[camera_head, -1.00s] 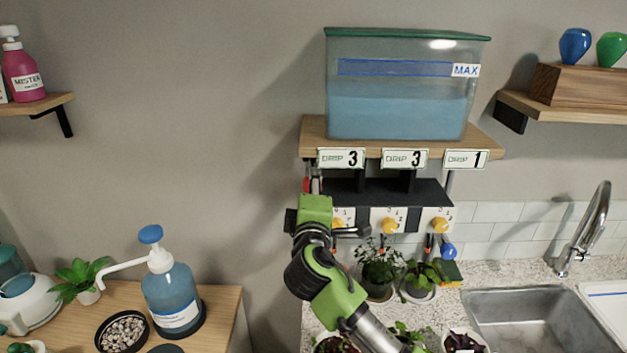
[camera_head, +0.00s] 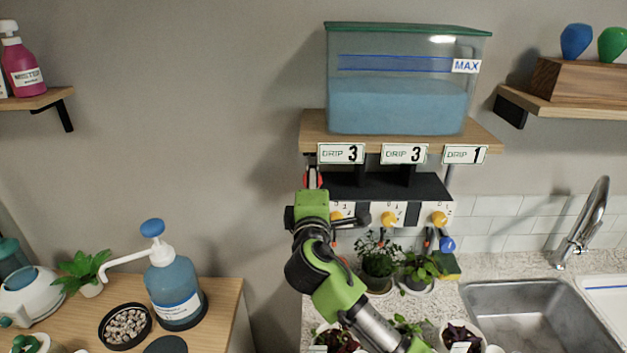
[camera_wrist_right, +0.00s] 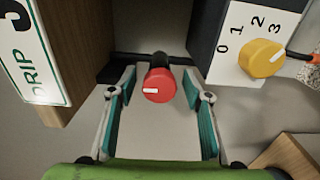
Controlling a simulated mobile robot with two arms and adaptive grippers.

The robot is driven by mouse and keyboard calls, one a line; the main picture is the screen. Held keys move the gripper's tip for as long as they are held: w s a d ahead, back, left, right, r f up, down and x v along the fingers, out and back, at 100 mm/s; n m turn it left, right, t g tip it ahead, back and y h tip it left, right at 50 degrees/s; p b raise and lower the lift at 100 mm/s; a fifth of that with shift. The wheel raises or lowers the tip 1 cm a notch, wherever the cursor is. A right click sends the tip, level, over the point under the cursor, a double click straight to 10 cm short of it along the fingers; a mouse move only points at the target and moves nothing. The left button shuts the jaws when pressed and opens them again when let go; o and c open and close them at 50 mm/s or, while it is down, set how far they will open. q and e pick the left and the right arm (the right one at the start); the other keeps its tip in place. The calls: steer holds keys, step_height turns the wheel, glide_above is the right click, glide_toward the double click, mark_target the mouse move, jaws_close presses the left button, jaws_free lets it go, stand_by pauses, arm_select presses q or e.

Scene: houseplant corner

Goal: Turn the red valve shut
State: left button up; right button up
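The red valve (camera_wrist_right: 158,85) is a round knob with a white mark, on a dark pipe under the wooden shelf. My right gripper (camera_wrist_right: 160,102) is open, with one teal-padded finger on each side of the knob and visible gaps between. In the head view the red valve (camera_head: 313,179) shows just above my right arm's green wrist, partly hidden by the gripper. The clear tank (camera_head: 400,62) stands on the shelf with blue water (camera_head: 395,105) below its MAX line. My left gripper is in neither view.
Yellow dials (camera_head: 389,219) on white plates sit right of the valve, below DRIP signs (camera_head: 404,153). Potted plants (camera_head: 380,262) stand on the counter below. A sink (camera_head: 530,310) is at right, a blue pump bottle (camera_head: 173,290) at left.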

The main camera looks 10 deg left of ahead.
steer(key=s+d, duration=0.2)
steer(key=s, duration=0.9)
steer(key=shift+s+d, duration=0.2)
steer(key=shift+s, duration=0.2)
